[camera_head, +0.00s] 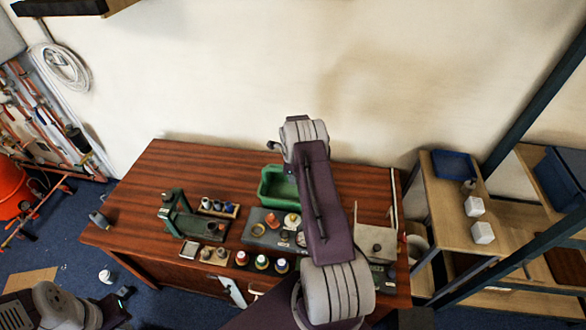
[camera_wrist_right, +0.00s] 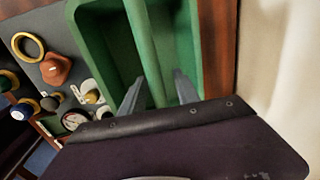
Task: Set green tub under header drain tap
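The green tub (camera_head: 276,187) sits on the desk near its back edge, partly hidden by my right arm. In the right wrist view the tub (camera_wrist_right: 215,45) is open-topped and looks empty, with a long divider across its middle. My right gripper (camera_wrist_right: 158,92) is over the tub, fingers apart, with the divider between or just below them; contact cannot be told. In the head view my arm hides this gripper. Copper pipework (camera_head: 35,125) is on the wall at far left; I cannot pick out the drain tap. My left arm shows at bottom left, its gripper not clear.
Shelving (camera_head: 455,210) is at right. Blue floor shows at left.

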